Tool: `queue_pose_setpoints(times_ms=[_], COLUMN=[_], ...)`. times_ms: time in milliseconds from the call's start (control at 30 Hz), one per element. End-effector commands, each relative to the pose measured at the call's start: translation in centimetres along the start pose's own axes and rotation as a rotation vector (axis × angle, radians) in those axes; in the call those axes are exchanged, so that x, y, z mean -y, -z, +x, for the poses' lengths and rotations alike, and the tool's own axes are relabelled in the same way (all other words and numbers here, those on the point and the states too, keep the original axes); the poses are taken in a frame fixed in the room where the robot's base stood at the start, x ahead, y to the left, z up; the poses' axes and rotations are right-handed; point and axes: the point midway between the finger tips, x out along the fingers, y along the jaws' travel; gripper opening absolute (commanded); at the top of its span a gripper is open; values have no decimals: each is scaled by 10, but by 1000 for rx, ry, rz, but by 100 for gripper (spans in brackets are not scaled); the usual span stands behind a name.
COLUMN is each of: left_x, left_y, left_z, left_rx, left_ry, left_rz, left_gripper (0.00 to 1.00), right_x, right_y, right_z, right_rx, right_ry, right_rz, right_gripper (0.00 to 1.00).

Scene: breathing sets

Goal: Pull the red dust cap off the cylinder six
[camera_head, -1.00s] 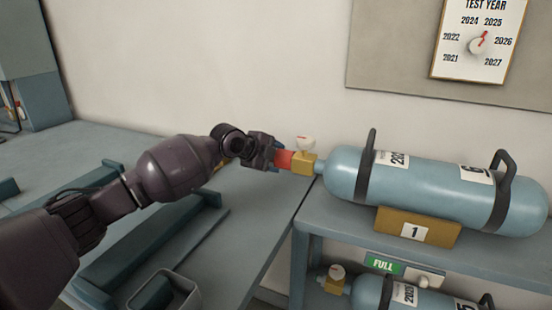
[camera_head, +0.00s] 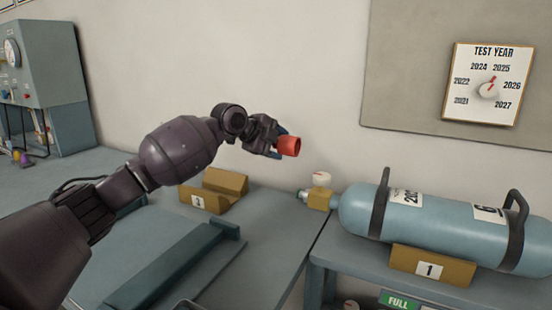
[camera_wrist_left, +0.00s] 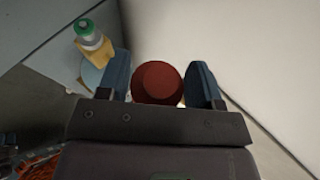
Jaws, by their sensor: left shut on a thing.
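The red dust cap (camera_head: 289,147) is held in my left gripper (camera_head: 280,146), clear of the valve and in the air up and left of it. In the left wrist view the red cap (camera_wrist_left: 159,83) sits between the two blue fingers of the left gripper (camera_wrist_left: 160,85). The blue cylinder marked 6 (camera_head: 440,222) lies on its side in the stand numbered 1 (camera_head: 432,265). Its brass valve (camera_head: 319,199) has a bare outlet pointing left and a small white gauge (camera_head: 321,179) on top. My right gripper is not in view.
An empty brass-coloured cradle (camera_head: 207,202) stands on the left bench behind a long blue-grey rail (camera_head: 175,265). A test year dial board (camera_head: 488,85) hangs on the wall. A gauge cabinet (camera_head: 40,75) is at the far left. A green FULL sign (camera_head: 398,302) is below the shelf.

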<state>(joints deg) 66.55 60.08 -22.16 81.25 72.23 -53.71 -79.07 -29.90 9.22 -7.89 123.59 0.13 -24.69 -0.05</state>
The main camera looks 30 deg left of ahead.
Motion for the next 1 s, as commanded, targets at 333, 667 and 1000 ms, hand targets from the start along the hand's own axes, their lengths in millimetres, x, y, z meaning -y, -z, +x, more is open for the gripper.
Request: queue_pose_setpoints(times_ms=[333,667,1000], left_x=[6,6,6], left_y=[-6,-16,-26], left_z=[-7,-11,-15], left_rx=[0,1,1], left_ry=[-2,-2,-3], left_rz=[-2,-1,-1], left_gripper=[34,34,34], right_x=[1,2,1], right_y=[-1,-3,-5], right_z=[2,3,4], right_rx=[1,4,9], right_ry=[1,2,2], right_rz=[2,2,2], right_gripper=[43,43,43])
